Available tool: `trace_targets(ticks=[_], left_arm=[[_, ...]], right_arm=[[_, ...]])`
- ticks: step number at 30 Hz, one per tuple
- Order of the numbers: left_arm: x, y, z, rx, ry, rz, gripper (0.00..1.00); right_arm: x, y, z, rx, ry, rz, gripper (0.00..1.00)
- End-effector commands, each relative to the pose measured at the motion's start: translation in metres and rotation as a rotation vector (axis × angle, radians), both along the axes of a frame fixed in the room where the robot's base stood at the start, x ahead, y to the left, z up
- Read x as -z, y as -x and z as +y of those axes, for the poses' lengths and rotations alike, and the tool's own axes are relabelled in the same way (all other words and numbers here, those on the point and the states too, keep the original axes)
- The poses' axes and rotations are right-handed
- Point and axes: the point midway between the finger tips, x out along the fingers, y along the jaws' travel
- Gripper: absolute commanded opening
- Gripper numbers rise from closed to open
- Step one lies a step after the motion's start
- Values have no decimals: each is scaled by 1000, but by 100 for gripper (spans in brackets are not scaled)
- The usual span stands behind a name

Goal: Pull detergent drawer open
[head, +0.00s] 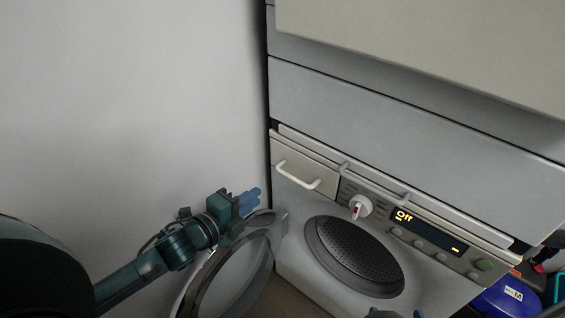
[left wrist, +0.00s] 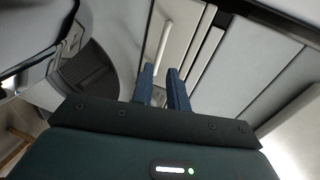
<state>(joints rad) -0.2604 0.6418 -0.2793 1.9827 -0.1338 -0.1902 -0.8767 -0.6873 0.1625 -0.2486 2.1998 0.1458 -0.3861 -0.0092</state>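The detergent drawer (head: 313,163) is the pale panel at the upper left of the lower machine's front, with a white bar handle (head: 298,178). It looks closed, flush with the front. The drawer's pale front also shows in the left wrist view (left wrist: 180,38), ahead of the fingers. My left gripper (head: 256,198) is left of the handle and apart from it, by the open round door. Its two blue fingers (left wrist: 161,78) have a gap between them with nothing held.
The round door (head: 236,279) stands open at the left, below my left gripper. A grey bar handle (head: 375,184), a knob (head: 360,206) and a display (head: 428,231) reading "Off" are right of the drawer. Blue containers (head: 508,297) stand at the lower right.

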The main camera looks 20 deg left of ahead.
Motion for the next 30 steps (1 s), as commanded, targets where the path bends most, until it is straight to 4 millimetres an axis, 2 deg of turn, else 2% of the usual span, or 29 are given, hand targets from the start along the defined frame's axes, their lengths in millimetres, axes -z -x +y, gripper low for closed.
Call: trace_targets(ticks=[8, 15, 21, 24, 30], left_arm=[[2, -16, -4, 13, -32, -21, 16], [11, -57, -19, 12, -30, -21, 16], [20, -93, -32, 12, -28, -19, 16], [23, -107, -38, 12, -28, -19, 16], [26, -121, -43, 12, -29, -18, 16]], right_arm=[[5, 3, 0, -2, 0, 5, 73], [8, 7, 0, -1, 0, 6, 73], [2, 4, -1, 3, -2, -22, 73], [1, 3, -2, 5, -1, -31, 73], [2, 4, -4, 7, 3, -29, 73]])
